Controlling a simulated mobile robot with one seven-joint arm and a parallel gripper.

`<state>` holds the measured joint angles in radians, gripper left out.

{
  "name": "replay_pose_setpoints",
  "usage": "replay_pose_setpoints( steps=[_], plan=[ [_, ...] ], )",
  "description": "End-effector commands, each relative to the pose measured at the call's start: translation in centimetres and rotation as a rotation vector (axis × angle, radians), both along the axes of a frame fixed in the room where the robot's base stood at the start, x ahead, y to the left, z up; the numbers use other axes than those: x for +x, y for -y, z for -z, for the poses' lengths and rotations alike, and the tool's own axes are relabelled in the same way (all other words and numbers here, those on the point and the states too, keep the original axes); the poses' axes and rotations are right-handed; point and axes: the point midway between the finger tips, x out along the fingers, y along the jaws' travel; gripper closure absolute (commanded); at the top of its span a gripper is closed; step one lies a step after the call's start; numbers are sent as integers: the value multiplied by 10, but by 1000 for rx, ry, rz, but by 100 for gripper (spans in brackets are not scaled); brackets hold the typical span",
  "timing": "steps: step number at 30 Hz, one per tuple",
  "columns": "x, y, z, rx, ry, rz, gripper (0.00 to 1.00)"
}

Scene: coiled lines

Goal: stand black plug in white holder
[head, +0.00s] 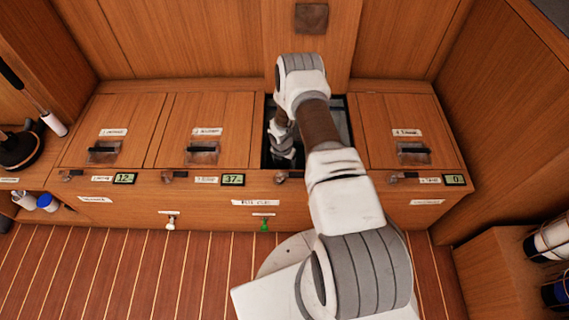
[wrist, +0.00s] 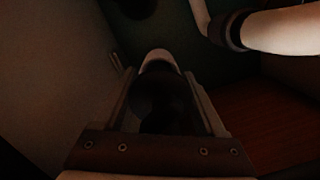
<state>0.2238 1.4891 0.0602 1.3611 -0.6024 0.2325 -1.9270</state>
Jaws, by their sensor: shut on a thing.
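My gripper (wrist: 160,100) is shut on a dark, rounded thing (wrist: 162,108), which looks like the black plug; the picture is too dark to show its full outline. A pale curved rim (wrist: 160,56) shows just beyond it between the fingers. I cannot tell whether that rim is the white holder or part of the held thing. In the head view my arm reaches down into the open locker (head: 346,130), and the wrist (head: 283,150) is inside the opening. The held thing is hidden there. No white holder can be clearly made out.
Closed hatches (head: 118,130) flank the opening, with a right hatch (head: 405,130) close by. In the wrist view a pale wall (wrist: 50,90) stands close at left, and a white tubular part (wrist: 285,32) with a dark band is at upper right. Reddish boards (wrist: 260,125) show at lower right.

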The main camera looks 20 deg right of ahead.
Motion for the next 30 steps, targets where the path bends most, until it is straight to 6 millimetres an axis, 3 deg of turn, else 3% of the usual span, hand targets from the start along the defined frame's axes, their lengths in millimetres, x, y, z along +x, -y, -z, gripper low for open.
replay_pose_setpoints(
  steps=[30],
  plan=[
    [0, 0, -7, 0, 0, 0, 94]
  ],
)
